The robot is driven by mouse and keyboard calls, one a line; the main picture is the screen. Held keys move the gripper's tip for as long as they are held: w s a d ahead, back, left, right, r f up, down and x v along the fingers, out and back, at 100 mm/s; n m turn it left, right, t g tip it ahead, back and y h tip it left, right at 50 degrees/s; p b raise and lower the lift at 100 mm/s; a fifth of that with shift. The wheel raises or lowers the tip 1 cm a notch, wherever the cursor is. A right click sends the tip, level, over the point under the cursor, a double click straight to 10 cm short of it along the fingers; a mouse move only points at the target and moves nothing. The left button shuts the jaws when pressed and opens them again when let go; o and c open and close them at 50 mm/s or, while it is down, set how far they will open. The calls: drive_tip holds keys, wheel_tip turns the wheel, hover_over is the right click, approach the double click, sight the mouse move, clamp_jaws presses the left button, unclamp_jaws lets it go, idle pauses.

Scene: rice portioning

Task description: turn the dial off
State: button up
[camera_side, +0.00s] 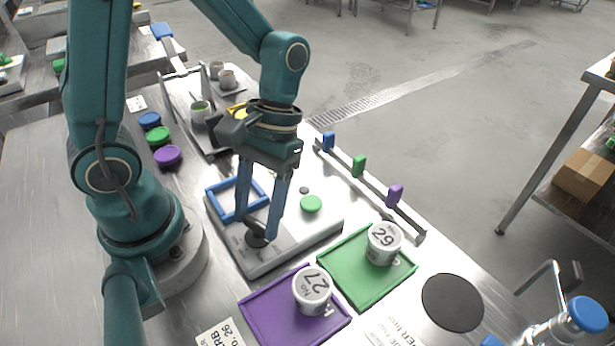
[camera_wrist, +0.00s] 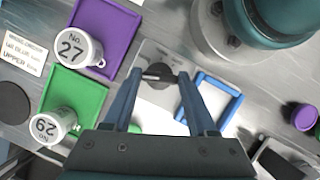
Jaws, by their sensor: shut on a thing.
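A dark round dial (camera_side: 256,239) sits on the near part of a pale flat unit (camera_side: 240,262). In the wrist view the dial (camera_wrist: 157,83) lies between my fingertips, with its bar running roughly across the picture from one finger to the other. My gripper (camera_side: 257,226) points down from above and is shut on the dial. Its two blue-grey fingers also show in the wrist view (camera_wrist: 160,73), one on each side. The fingers partly hide the dial in the side view. Any dial markings are too small to read.
A blue square frame (camera_side: 222,216) and a green button (camera_side: 311,204) are on the unit. A purple tray (camera_side: 256,314) with can 27 (camera_side: 312,290) and a green tray (camera_side: 349,288) with can 29 (camera_side: 383,243) stand close by. A rail with coloured tabs runs behind.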

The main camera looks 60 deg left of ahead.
idle(0.5)
drive_tip(key=o, duration=1.4)
drive_tip(key=shift+c, duration=0.2)
drive_tip(key=shift+v, duration=2.6)
wheel_tip(320, 180, up, 6)
drive_tip(key=a+m+t+y, duration=0.1)
drive_tip(key=m+t, duration=0.3)
drive_tip(key=t, duration=0.5)
drive_tip(key=shift+s+a+t+y, duration=0.3)
drive_tip(key=shift+a+t+y, duration=0.1)
drive_tip(key=shift+a, duration=0.1)
